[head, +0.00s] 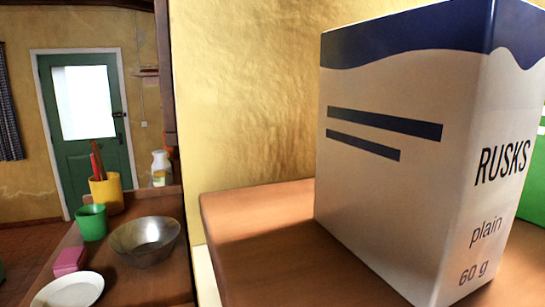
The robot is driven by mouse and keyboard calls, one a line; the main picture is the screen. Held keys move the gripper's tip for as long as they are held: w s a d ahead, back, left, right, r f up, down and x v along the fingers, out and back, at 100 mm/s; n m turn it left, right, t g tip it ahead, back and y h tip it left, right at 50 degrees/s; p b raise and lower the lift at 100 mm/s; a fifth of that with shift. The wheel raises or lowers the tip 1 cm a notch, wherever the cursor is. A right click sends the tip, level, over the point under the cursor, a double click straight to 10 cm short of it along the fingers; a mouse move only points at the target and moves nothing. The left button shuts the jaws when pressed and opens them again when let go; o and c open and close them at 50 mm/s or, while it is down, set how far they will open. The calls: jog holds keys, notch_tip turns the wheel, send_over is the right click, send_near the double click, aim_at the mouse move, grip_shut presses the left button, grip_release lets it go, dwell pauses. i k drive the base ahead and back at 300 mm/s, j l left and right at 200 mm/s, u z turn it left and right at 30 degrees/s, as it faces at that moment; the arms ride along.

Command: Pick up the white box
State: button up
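The white box (385,185) stands upright on a brown wooden surface at the right of the head view, very near the camera. It has a dark blue top band, two dark blue bars on its broad face, and the words "RUSKS plain 60 g" on its narrow side. Its upper right part runs to the picture's edge. My gripper is not in view.
A green object (534,180) shows partly behind the box at the right edge. A lower counter at the left holds a metal bowl (145,242), a green cup (92,222), a yellow utensil holder (106,193), a pink block (70,260) and a white plate (68,290).

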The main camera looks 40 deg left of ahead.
aim_at(429, 115)
jog(key=u, duration=1.8)
